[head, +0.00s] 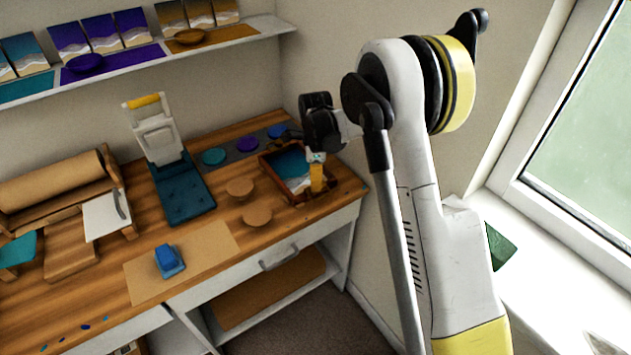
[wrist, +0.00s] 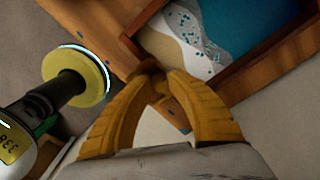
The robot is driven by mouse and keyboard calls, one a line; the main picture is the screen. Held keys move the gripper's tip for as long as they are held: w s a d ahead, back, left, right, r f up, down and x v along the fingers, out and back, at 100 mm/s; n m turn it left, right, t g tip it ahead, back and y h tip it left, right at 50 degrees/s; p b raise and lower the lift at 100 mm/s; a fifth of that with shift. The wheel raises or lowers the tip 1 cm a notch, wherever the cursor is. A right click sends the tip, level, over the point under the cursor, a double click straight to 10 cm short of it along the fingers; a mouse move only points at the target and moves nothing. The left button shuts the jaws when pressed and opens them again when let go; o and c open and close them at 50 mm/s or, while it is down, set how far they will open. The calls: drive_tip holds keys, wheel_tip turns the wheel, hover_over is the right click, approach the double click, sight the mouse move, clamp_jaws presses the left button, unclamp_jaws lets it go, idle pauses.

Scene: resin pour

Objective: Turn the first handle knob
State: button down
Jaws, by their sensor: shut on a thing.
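The wooden-framed tray (head: 268,172) with teal, white and sand-coloured resin lies at the back right of the table. In the wrist view its frame (wrist: 225,85) is close beyond my fingers. My gripper (head: 317,190) points down at the tray's right end. In the wrist view my gripper (wrist: 157,92) has its yellow fingertips together around a small dark brown piece (wrist: 149,66) beside the frame's corner. It looks like a handle knob, but the fingers cover most of it, so its shape and turn cannot be told.
Teal, purple and blue discs (head: 247,144) stand left of the tray. Two round wooden pieces (head: 257,216) lie in front of it. A teal press-like stand (head: 184,190) and a blue tool (head: 169,261) are farther left. The window wall (head: 500,215) is close at right.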

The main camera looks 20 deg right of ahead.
idle(0.5)
drive_tip(key=c, duration=1.2)
unclamp_jaws()
wheel_tip(320, 180, up, 12)
